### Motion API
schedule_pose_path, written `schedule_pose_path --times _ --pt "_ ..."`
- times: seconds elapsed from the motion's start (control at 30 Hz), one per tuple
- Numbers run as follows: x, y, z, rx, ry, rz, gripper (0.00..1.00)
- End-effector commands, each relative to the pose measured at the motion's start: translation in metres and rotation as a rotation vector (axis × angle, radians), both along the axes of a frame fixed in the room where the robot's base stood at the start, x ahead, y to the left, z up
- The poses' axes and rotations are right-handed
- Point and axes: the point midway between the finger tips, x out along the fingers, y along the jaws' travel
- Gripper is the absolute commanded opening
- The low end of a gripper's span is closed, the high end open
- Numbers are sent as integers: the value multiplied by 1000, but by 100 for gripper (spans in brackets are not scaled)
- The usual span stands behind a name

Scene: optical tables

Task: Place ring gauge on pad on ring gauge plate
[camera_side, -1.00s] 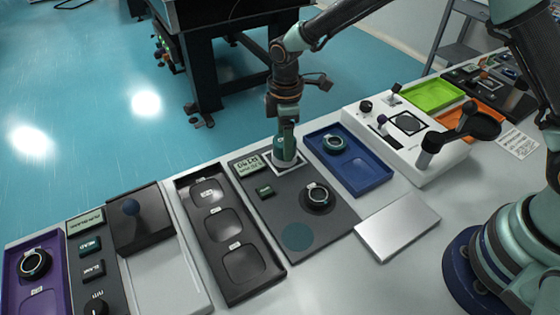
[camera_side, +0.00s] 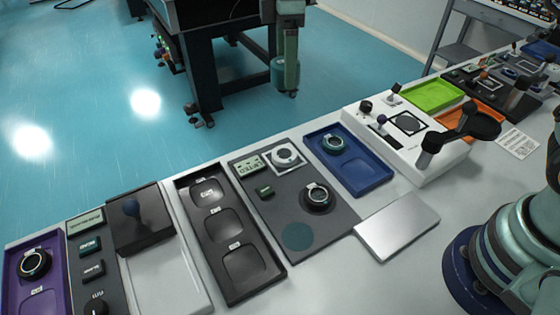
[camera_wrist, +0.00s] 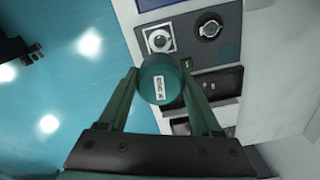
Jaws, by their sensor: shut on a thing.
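My gripper (camera_side: 285,75) is raised over the floor beyond the bench, well above the ring gauge plate (camera_side: 262,210). In the wrist view my gripper (camera_wrist: 158,85) is shut on a teal cylinder (camera_wrist: 152,68) with a white label, too small to read surely. The plate's white square pad (camera_side: 268,159) carries a grey round piece with a hole-like centre (camera_side: 284,156); it also shows in the wrist view (camera_wrist: 160,40). A steel ring (camera_side: 317,192) sits on a black round base on the plate. A flat teal disc mark (camera_side: 298,237) lies nearer the front.
A blue tray (camera_side: 372,178) holding a teal ring (camera_side: 333,143) stands right of the plate. A dark tray (camera_side: 222,290) with several recesses stands left. A white device (camera_side: 440,175) with levers stands farther right. A bare metal plate (camera_side: 397,227) lies in front.

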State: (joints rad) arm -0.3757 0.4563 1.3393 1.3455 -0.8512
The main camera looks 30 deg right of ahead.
Motion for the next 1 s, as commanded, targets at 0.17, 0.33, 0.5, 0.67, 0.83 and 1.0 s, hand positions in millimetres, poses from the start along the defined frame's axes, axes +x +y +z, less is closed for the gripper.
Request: schedule_pose_path --times 0.17,0.33,0.5,0.67,0.83,1.0 --pt "-10 9 13 1 -1 11 0" --pt "-53 39 14 1 -1 51 0" --pt "-111 66 9 2 -2 98 0" --pt "-156 78 2 2 -2 129 0" --pt "-181 82 -4 1 -1 145 0" --pt "-186 82 -27 -3 3 146 0"
